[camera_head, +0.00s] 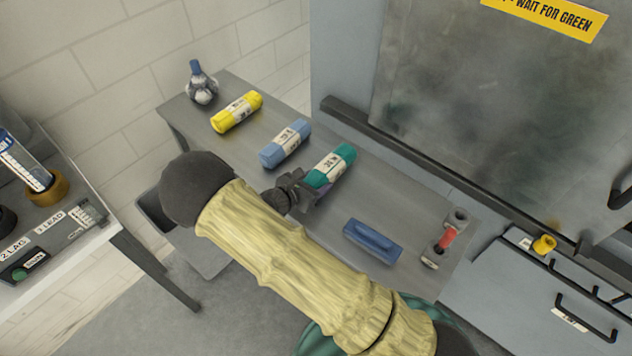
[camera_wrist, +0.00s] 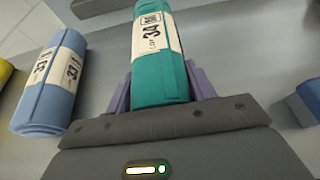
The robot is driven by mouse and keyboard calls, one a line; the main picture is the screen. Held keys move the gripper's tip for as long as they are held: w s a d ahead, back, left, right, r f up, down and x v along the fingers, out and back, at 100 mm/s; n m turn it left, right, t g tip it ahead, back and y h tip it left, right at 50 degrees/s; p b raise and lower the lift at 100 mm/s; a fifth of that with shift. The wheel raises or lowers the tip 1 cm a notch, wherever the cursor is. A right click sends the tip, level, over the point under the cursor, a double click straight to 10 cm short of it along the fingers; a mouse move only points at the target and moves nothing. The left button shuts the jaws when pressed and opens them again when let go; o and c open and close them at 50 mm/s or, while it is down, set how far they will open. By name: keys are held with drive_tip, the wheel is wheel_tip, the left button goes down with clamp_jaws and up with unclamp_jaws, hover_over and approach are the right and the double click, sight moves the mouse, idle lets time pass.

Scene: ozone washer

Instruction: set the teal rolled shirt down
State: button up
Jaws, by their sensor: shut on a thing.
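The teal rolled shirt (camera_head: 341,157) has a white paper band and lies lengthwise at the grey table, right of the blue rolled shirt. It also shows in the wrist view (camera_wrist: 159,80), where the band reads 34. My gripper (camera_head: 314,187) is shut on its near end, with a purple finger on each side (camera_wrist: 159,88). The shirt looks level and at or very close to the table top; I cannot tell whether it touches. The underside of the shirt is hidden.
A blue handled block (camera_head: 372,240) and a holder with a red item (camera_head: 446,238) are to the right. The washer cabinet (camera_head: 345,60) rises behind.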

drive_tip(key=shift+f, duration=0.4)
drive_tip(key=shift+f, duration=0.1)
drive_tip(key=o, duration=1.1)
drive_tip(key=shift+r, duration=0.25)
drive_tip(key=shift+s+a, duration=0.25)
drive_tip(key=shift+s, duration=0.05)
drive_tip(key=b+v, duration=0.2)
drive_tip(key=v, duration=0.9)
